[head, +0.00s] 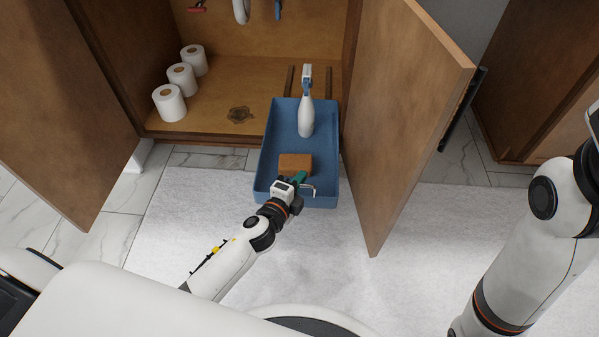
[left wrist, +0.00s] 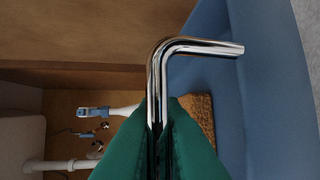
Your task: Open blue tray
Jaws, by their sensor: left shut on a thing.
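The blue tray (head: 263,165) stands partly out of the open cabinet, its front end over the white mat. A white spray bottle (head: 306,118) stands in it, and a brown block (head: 295,164) lies near its front. My left gripper (head: 300,181) is at the tray's front end. The left wrist view shows its green fingers (left wrist: 160,115) shut on a bent chrome handle (left wrist: 205,46), with the blue tray wall (left wrist: 275,90) beside it. The hidden part of the handle is between the fingers. My right arm shows at the right, but its gripper is out of view.
The left cabinet door (head: 60,110) and right cabinet door (head: 405,110) stand open; the right one is close beside the tray. Several toilet rolls (head: 169,104) stand on the cabinet floor. The white mat (head: 165,225) in front is clear.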

